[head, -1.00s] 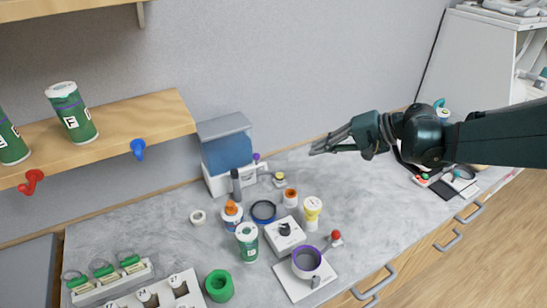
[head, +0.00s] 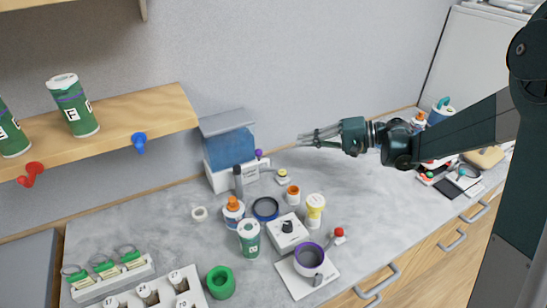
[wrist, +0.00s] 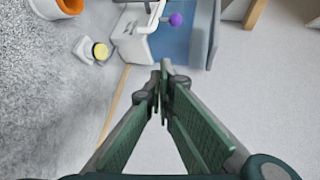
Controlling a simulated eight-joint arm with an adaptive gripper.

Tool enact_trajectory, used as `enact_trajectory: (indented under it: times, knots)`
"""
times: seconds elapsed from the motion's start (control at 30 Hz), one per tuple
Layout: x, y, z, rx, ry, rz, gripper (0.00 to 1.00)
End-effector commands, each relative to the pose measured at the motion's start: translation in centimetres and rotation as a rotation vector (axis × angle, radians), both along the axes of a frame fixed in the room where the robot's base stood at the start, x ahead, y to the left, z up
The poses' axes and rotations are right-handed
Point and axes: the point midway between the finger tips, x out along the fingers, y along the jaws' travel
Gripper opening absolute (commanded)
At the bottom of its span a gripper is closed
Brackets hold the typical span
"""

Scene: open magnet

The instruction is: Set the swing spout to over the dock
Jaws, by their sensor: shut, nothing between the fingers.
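The dispenser (head: 229,150) stands at the wall, with a blue body and a white base. In the wrist view a white bent tube (wrist: 148,18), which looks like the swing spout, is beside the blue body, with a purple knob (wrist: 176,19) near it. The purple knob also shows in the head view (head: 258,153). A small white piece with a yellow top (head: 282,174) sits on the counter to its right; I cannot tell whether it is the dock. My gripper (head: 303,138) is shut and empty, in the air right of the dispenser, apart from it.
An orange-topped jar (head: 293,195), a yellow-labelled bottle (head: 315,209), a blue ring (head: 266,208) and a dark cylinder (head: 238,182) stand in front of the dispenser. A wooden shelf (head: 150,112) overhangs the left. The counter (head: 350,185) below my gripper is clear.

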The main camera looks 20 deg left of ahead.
Motion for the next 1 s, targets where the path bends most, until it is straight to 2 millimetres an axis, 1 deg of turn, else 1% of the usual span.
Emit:
enact_trajectory:
  times: [0.03,0.33,0.7,1.0]
  knots:
    - [0.3,0.3,-0.5,0.015,0.003,0.009,0.0]
    - [1.6,1.6,-2.6,0.111,0.023,0.062,0.0]
    - [2.7,2.6,-5.4,0.225,0.041,0.126,0.0]
    - [3.0,2.9,-6.7,0.275,0.047,0.155,0.0]
